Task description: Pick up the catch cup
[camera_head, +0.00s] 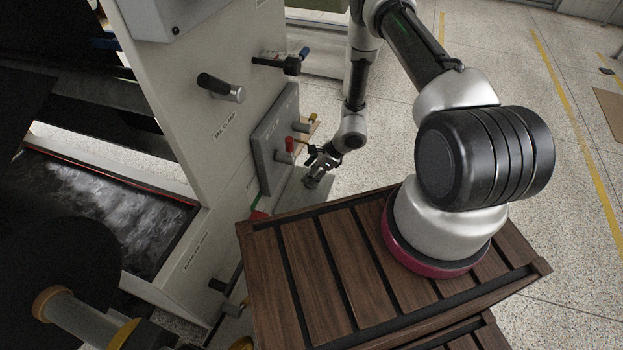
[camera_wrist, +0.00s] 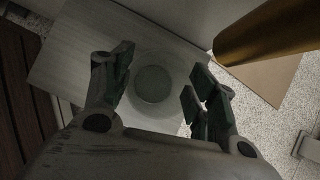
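The catch cup (camera_wrist: 152,84) looks like a pale, round, translucent cup seen from above in the wrist view. It stands on a light grey shelf (camera_wrist: 75,55). My gripper (camera_wrist: 158,75) is open, with one dark finger to the left of the cup and the other to its right. Whether the fingers touch the cup cannot be told. In the head view my gripper (camera_head: 320,158) is low beside the machine's valve plate, pointing down over the shelf. The cup (camera_head: 312,182) is small there and partly hidden by the fingers.
A brass-coloured cylinder (camera_wrist: 270,32) juts in close to the right finger. A red-handled valve (camera_head: 289,145) and a grey plate (camera_head: 272,140) are beside my gripper. The white machine panel (camera_head: 190,90) stands to the left.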

